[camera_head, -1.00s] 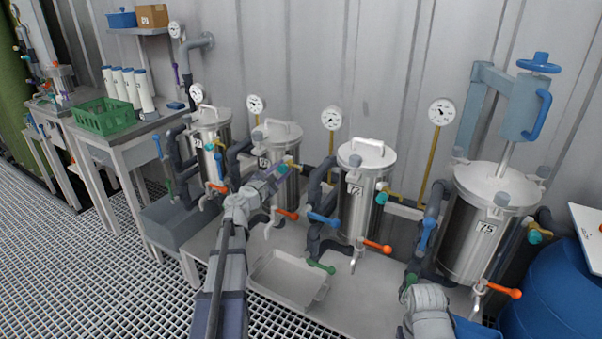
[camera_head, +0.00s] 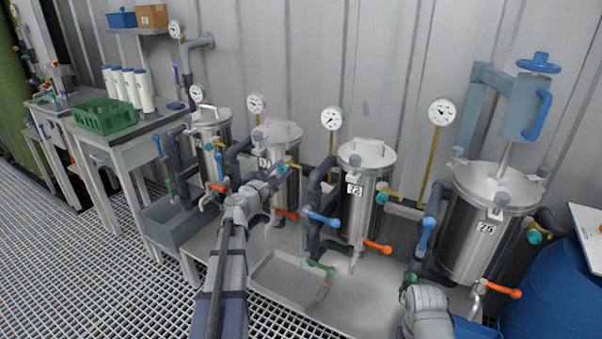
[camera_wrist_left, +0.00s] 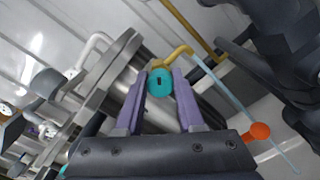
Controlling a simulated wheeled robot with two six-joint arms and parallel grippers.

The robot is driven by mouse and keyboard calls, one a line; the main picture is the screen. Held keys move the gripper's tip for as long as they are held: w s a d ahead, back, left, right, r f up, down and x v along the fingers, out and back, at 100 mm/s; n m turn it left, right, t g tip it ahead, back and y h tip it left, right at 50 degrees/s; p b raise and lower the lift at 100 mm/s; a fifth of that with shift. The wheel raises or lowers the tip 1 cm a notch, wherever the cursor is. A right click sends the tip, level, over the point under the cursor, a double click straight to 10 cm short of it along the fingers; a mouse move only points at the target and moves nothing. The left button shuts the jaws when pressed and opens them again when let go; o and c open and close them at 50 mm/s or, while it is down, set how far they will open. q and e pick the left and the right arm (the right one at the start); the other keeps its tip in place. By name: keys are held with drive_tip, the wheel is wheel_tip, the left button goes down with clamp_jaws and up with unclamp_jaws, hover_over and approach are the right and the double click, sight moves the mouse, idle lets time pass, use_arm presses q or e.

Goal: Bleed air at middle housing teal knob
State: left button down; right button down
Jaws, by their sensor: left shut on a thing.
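The teal knob (camera_wrist_left: 160,82) sits on a brass fitting at the second housing from the left (camera_head: 284,185), a steel vessel with a lid and a white gauge behind it. My left gripper (camera_head: 281,174) reaches in from the left in the head view and is shut on this knob. In the left wrist view its two purple fingers (camera_wrist_left: 159,95) flank the knob, which has a dark mark on its face. A thin pale blue stream (camera_wrist_left: 245,113) runs from near the brass pipe (camera_wrist_left: 184,52). My right gripper is not visible; only part of that arm shows.
Other steel housings stand at left (camera_head: 212,135) and right (camera_head: 362,205), with a larger one (camera_head: 485,235) further right. Orange (camera_head: 377,246) and blue (camera_head: 324,218) valve handles stick out in front. A shallow tray (camera_head: 290,278) lies on the bench.

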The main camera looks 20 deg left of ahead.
use_arm(q)
drive_tip(key=m, duration=0.5)
drive_tip(key=shift+m, duration=2.8)
drive_tip(key=shift+c, duration=2.4)
unclamp_jaws()
drive_tip(key=shift+s, duration=0.1)
drive_tip(key=s, duration=0.7)
drive_tip(key=shift+s+a, duration=0.3)
drive_tip(key=shift+s, duration=0.05)
